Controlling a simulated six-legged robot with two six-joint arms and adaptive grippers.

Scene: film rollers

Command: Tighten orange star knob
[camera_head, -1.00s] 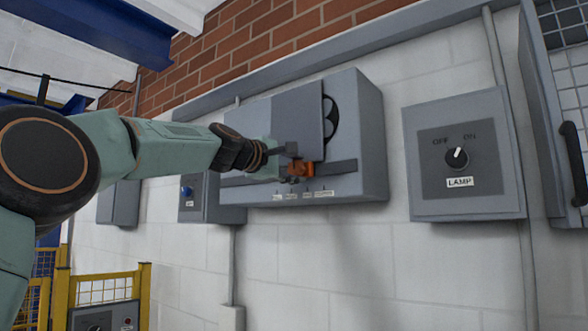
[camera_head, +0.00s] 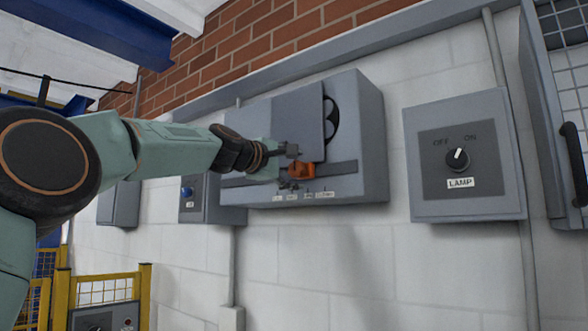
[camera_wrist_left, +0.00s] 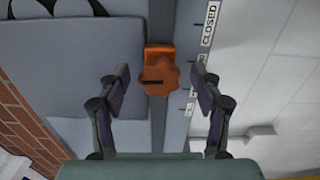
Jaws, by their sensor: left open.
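The orange star knob (camera_head: 300,169) sits on the front of a grey wall box (camera_head: 365,140), at the lower edge of a flat grey plate (camera_head: 300,120). In the left wrist view the knob (camera_wrist_left: 158,78) has a lobed outline with a dark line across it, and an orange block behind it on a dark slot. My left gripper (camera_head: 290,168) is at the knob from the left. In the wrist view its two fingers (camera_wrist_left: 160,84) are open, one on each side of the knob, with gaps on both sides. My right gripper is not in view.
A lamp switch box (camera_head: 463,160) is on the wall to the right. A smaller box with a blue knob (camera_head: 187,191) is to the left. Labels, one reading CLOSED (camera_wrist_left: 209,24), line the slot. A yellow fence (camera_head: 105,290) stands at lower left.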

